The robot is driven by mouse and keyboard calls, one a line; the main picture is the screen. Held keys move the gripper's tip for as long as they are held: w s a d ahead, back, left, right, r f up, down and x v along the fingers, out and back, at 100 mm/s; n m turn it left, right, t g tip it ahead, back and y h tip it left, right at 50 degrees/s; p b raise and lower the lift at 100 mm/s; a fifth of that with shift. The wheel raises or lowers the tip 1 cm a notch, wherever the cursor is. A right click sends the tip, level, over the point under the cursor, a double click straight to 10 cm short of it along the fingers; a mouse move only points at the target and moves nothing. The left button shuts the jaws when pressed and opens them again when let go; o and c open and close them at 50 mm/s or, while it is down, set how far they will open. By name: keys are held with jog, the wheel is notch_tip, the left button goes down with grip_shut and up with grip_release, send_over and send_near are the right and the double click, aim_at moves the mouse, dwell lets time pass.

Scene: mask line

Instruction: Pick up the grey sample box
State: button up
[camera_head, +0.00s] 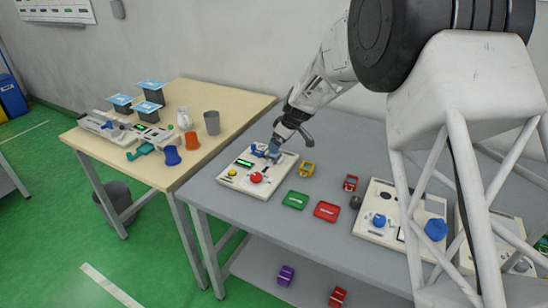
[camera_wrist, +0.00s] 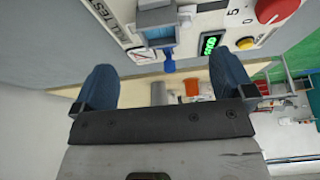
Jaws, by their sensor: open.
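My gripper (camera_head: 277,146) hangs over the back of the left white test panel (camera_head: 240,184) on the grey table. In the wrist view my gripper (camera_wrist: 166,78) has two blue fingers wide apart with nothing between them. A grey block (camera_wrist: 168,17) sits in a blue and white fixture on the panel, ahead of the fingers and apart from them; it may be the grey sample box, but I cannot tell for sure. A blue knob (camera_wrist: 168,64) projects from the fixture. In the head view the gripper partly hides this fixture.
A red knob (camera_head: 256,177) and green display (camera_head: 244,162) are on the panel. A yellow block (camera_head: 307,169), red block (camera_head: 350,183), green tray (camera_head: 295,200) and red tray (camera_head: 327,211) lie to the right. A wooden table (camera_head: 215,95) with cups stands left.

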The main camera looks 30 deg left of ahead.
jog(key=shift+x, duration=1.1)
jog(key=shift+x, duration=2.55)
jog(key=c, duration=0.8)
jog(key=shift+o, duration=0.2)
jog(key=shift+r, duration=0.1)
jog(key=shift+r, duration=0.7)
notch_tip(320, 180, up, 2)
jog(key=shift+r, duration=0.1)
jog(key=s+d, duration=0.3)
jog(key=s, duration=0.1)
jog(key=s+d, duration=0.3)
jog(key=s, duration=0.1)
jog(key=s+d+r, duration=0.1)
jog(key=s+d, duration=0.3)
jog(key=shift+s+r, duration=0.1)
jog(key=shift+s, duration=0.05)
